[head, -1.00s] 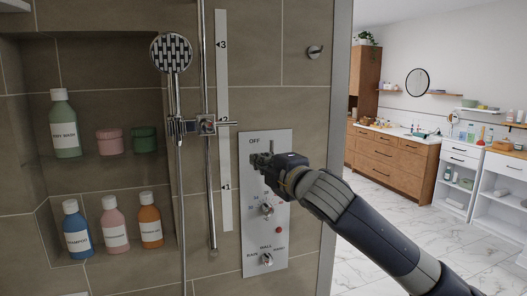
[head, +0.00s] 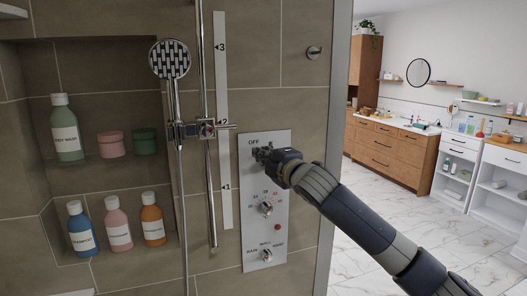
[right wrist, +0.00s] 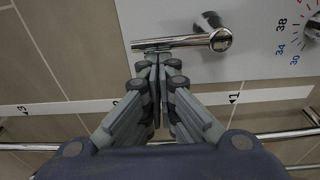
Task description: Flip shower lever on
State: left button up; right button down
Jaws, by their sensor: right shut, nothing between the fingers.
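The white shower control panel (head: 254,222) is on the tiled wall, with the word OFF near its top. My right gripper (head: 260,154) is at the upper part of the panel, just below OFF, and covers the lever there in the head view. In the right wrist view, the chrome shower lever (right wrist: 180,42) lies roughly level across the picture, with its round end at the right. My right gripper (right wrist: 154,60) is shut and empty, with its fingertips right at the lever's side; I cannot tell if they touch. My left gripper is not in view.
A temperature dial (head: 266,208) and a lower selector knob (head: 266,255) are on the panel. The hand shower (head: 170,60) and its rail stand left of it. The glass edge and open bathroom are at right.

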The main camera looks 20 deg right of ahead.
jog(key=shift+w+a, duration=0.15)
jog(key=shift+a, duration=0.05)
jog(key=shift+d+r+m, duration=0.15)
jog(key=shift+d+m, duration=0.3)
jog(key=shift+m, duration=0.25)
jog(key=d+f+m+t+h, duration=0.1)
jog(key=d+m, duration=0.7)
jog(key=m, duration=1)
jog(key=shift+d+f+m+t+h, duration=0.35)
jog(key=shift+f+h, duration=0.45)
jog(key=shift+f, duration=0.4)
jog(key=shift+w, duration=0.1)
